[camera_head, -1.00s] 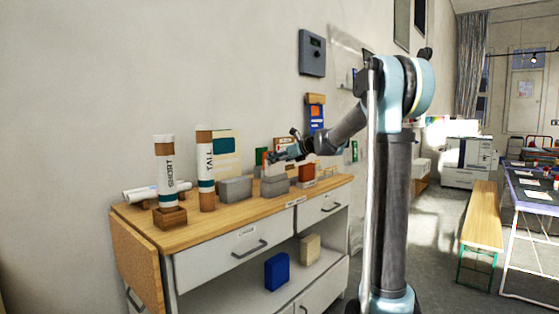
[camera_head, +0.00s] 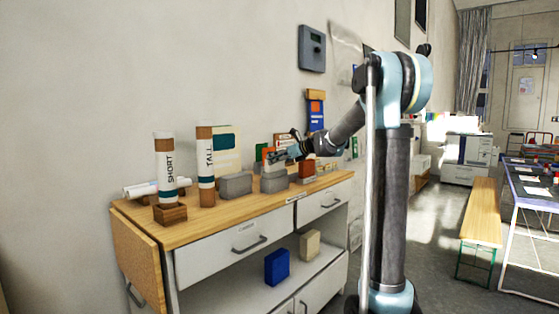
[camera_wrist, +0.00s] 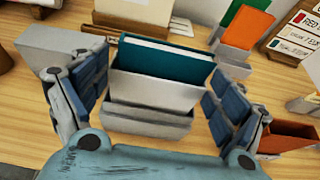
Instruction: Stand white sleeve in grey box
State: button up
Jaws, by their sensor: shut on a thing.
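The white sleeve (camera_wrist: 156,90) is between my fingers, upright, with a teal panel with a white edge (camera_wrist: 165,60) rising from its open top. My gripper (camera_wrist: 155,95) is shut on its two sides; it also shows in the head view (camera_head: 277,157). The grey box (camera_wrist: 145,122) is directly below, its front wall showing before the sleeve. In the head view the grey box (camera_head: 274,184) stands on the wooden top under my gripper. The sleeve's lower part is hidden by the box wall, so I cannot tell whether it touches the bottom.
Another grey box (camera_head: 235,185) stands close on the left. A red-brown box (camera_wrist: 288,136) and a holder with orange and green cards (camera_wrist: 245,25) stand to the right. Two tall tubes, TALL (camera_head: 206,165) and SHORT (camera_head: 165,165), stand farther left on the cabinet (camera_head: 225,220).

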aim_at(278, 166)
jog(key=shift+f, duration=1.65)
jog(key=o, duration=1.2)
jog(key=shift+c, duration=0.2)
jog(key=v, duration=1.2)
jog(key=shift+f, duration=0.1)
